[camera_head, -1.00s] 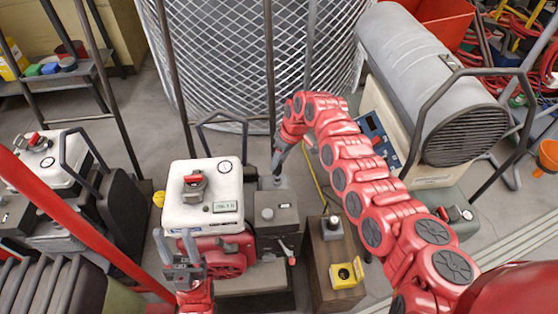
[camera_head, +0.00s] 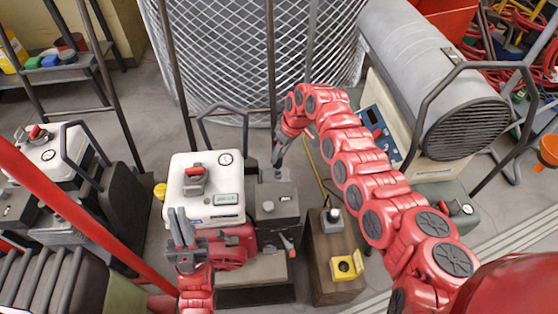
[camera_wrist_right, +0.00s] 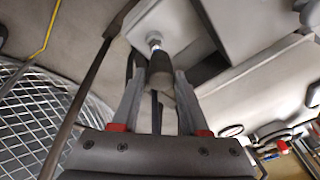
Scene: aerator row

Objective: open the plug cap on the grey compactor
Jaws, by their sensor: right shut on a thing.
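The grey compactor block (camera_head: 272,208) belongs to the middle machine, beside its white tank (camera_head: 205,180). The plug cap (camera_wrist_right: 158,68) appears as a dark cylinder on a bright metal stud below a pale block in the right wrist view; I take this for the compactor's plug cap. My right gripper (camera_head: 277,164) reaches to the block's far side and is shut on the cap, with one finger on each side of it. In the head view the cap is not clearly visible. My left gripper (camera_head: 181,212) is over the near edge of the white tank; its fingers look close together, seen nearly edge-on.
A wire mesh cylinder (camera_head: 250,60) is behind. A large grey drum heater (camera_head: 435,85) is at right. Another white-tanked machine (camera_head: 45,150) is at left.

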